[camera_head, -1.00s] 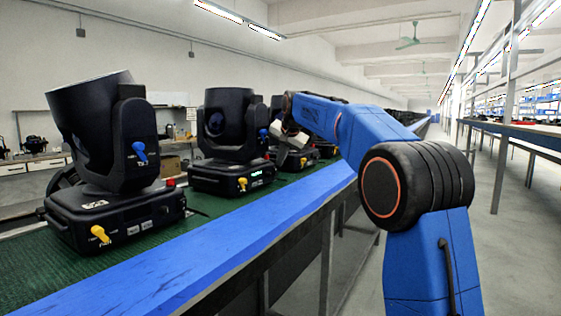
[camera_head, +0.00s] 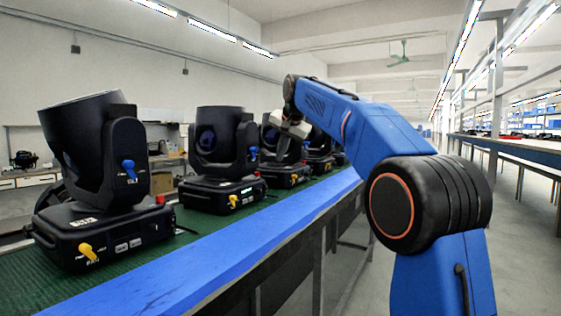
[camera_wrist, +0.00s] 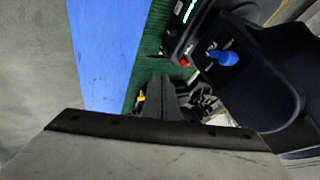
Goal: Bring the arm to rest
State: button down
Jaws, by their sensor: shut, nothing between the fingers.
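My arm rises at the right of the head view, its blue forearm reaching up and left to the wrist. My gripper (camera_head: 284,157) hangs below the wrist, pointing down, in front of the farther par cans. In the wrist view my gripper (camera_wrist: 160,90) shows as dark fingers close together, shut and empty. A black par can (camera_head: 95,155) stands large at the left, with a second par can (camera_head: 218,150) behind it. Another par can (camera_head: 283,172) is partly hidden by my gripper. In the wrist view a par can (camera_wrist: 262,85) with a blue knob fills the right side.
The par cans stand in a row on a green belt (camera_head: 190,222) with a blue edge rail (camera_head: 225,247). Grey floor (camera_head: 525,255) lies open at the right. A long shelf bench (camera_head: 520,147) runs along the far right.

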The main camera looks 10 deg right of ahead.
dwell(0.3)
jog(key=s+d+f+n+g, duration=0.1)
jog(key=s+f, duration=0.4)
jog(key=s, duration=0.4)
jog(key=s+d+f+n, duration=0.1)
jog(key=s+f, duration=0.3)
jog(key=s, duration=0.5)
jog(key=s+d+f+n+g, duration=0.1)
jog(key=s+f+n, duration=0.1)
jog(key=s+f, duration=0.5)
jog(key=s+f+n, duration=0.1)
jog(key=s+f, duration=1.1)
jog(key=s, duration=0.2)
jog(key=s+d+f+n+g+h, duration=0.1)
jog(key=s+f+n, duration=0.1)
jog(key=s+f, duration=1)
jog(key=s, duration=0.3)
jog(key=shift+d, duration=0.2)
